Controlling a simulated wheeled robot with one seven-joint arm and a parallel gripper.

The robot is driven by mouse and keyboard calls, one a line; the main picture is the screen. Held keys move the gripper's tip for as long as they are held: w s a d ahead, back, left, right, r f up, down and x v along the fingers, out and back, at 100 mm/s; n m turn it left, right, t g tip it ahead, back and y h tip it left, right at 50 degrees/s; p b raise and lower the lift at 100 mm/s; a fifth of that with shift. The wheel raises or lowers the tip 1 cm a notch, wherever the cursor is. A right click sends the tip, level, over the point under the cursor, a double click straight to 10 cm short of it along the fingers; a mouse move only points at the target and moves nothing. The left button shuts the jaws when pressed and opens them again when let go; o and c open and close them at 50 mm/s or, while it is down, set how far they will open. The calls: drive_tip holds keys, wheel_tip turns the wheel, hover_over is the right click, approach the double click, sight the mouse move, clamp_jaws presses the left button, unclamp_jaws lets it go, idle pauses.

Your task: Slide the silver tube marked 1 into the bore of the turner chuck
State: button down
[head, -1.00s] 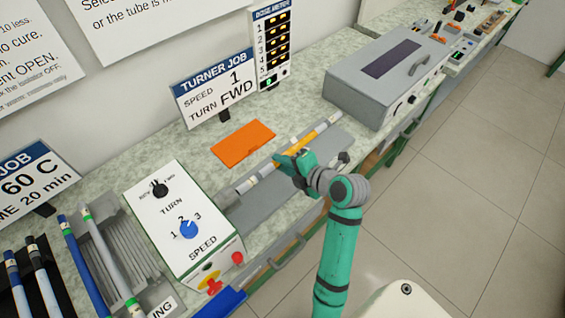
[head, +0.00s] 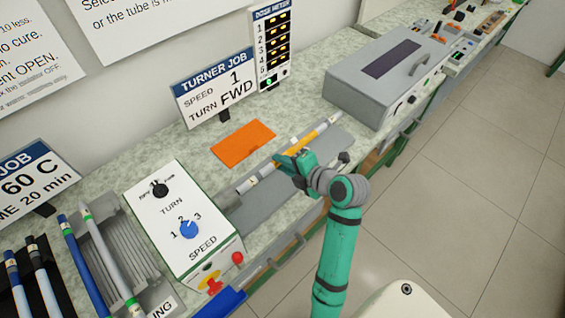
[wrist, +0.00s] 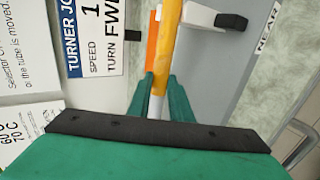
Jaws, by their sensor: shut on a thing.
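My gripper (head: 292,160) is shut on the silver tube (head: 267,170), which carries a yellow-orange section (head: 316,132) and a label near its left end. In the wrist view the yellow section (wrist: 167,45) runs up from between my green fingers (wrist: 158,98). The tube lies slantwise above the grey turner bed, its left end pointing at the chuck (head: 229,199) beside the turner's control box (head: 183,225). The tube end and the chuck look close and roughly in line. I cannot tell whether the end is inside the bore.
An orange mat (head: 243,143) lies behind the tube. A grey lidded box (head: 385,75) stands at the right. A rack with tubes (head: 110,255) is at the left. The turner job sign (head: 214,90) reads speed 1, turn FWD.

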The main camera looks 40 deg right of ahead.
sight(266, 174)
drive_tip(key=shift+s+a, duration=0.2)
drive_tip(key=shift+a, duration=2.65)
idle(0.4)
drive_tip(key=c, duration=1.5)
unclamp_jaws()
drive_tip(key=v, duration=1)
drive_tip(key=shift+s+r, duration=0.2)
drive_tip(key=shift+s, duration=0.1)
